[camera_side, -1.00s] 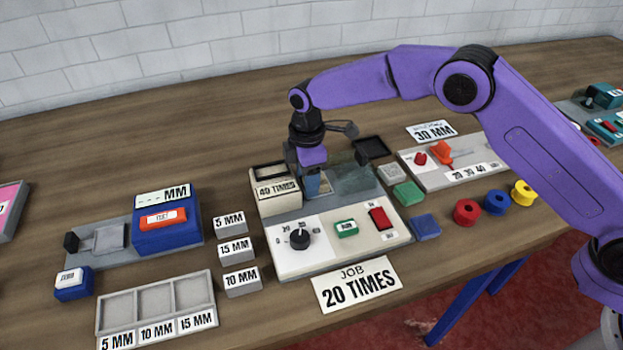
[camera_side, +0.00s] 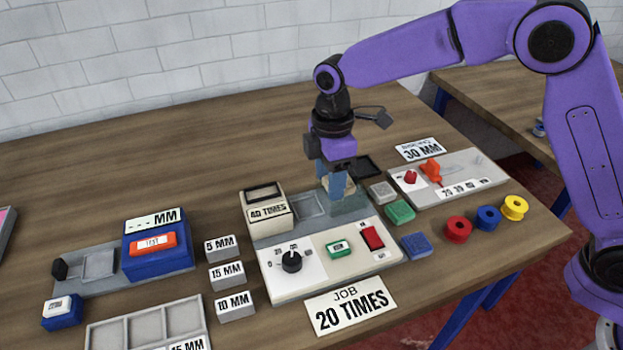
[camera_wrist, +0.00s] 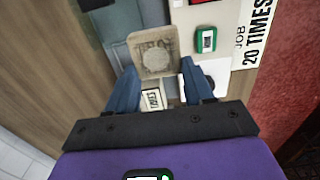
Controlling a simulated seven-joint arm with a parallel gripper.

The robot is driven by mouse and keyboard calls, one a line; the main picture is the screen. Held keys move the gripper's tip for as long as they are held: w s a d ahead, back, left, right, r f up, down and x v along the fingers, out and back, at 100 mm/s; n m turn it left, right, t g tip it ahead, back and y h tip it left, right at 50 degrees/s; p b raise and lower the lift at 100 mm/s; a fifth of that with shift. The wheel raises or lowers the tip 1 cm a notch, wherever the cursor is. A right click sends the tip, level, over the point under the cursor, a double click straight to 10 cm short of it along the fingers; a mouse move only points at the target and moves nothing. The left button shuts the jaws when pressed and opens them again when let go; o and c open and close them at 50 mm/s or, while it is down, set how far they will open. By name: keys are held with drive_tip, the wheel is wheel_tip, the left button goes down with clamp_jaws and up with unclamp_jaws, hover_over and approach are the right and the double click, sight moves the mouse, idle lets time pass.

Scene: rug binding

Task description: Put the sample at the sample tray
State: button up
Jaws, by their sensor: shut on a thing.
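My gripper (camera_side: 334,190) is shut on the sample (camera_wrist: 153,52), a tan square with a pale round patch. In the wrist view the sample sits between the two blue fingertips; in the side view the fingers mostly hide it. The gripper is over the right part of the testing machine (camera_side: 315,264), beside its grey-blue block (camera_side: 352,207). A small black tray (camera_side: 369,166), which may be the sample tray, lies behind the gripper and is partly hidden by it. I cannot read a label on it.
The machine has a "40 TIMES" display (camera_side: 268,211), a dial (camera_side: 291,261), a green button (camera_side: 339,249) and a red switch (camera_side: 372,238). Green (camera_side: 399,211) and blue (camera_side: 415,246) blocks lie to its right. The table behind is clear.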

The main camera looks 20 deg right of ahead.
drive_tip(key=s+d+r, duration=0.3)
drive_tip(key=s+d, duration=0.1)
drive_tip(key=s, duration=0.1)
drive_tip(key=w+d, duration=0.7)
drive_tip(key=d, duration=0.7)
hover_over(355, 169)
drive_tip(key=f, duration=1)
drive_tip(key=shift+s, duration=0.35)
drive_tip(key=shift+w+a+f, duration=0.1)
drive_tip(key=shift+w+f, duration=0.1)
drive_tip(key=shift+f, duration=1.65)
drive_tip(key=shift+f, duration=0.15)
drive_tip(key=o, duration=1.1)
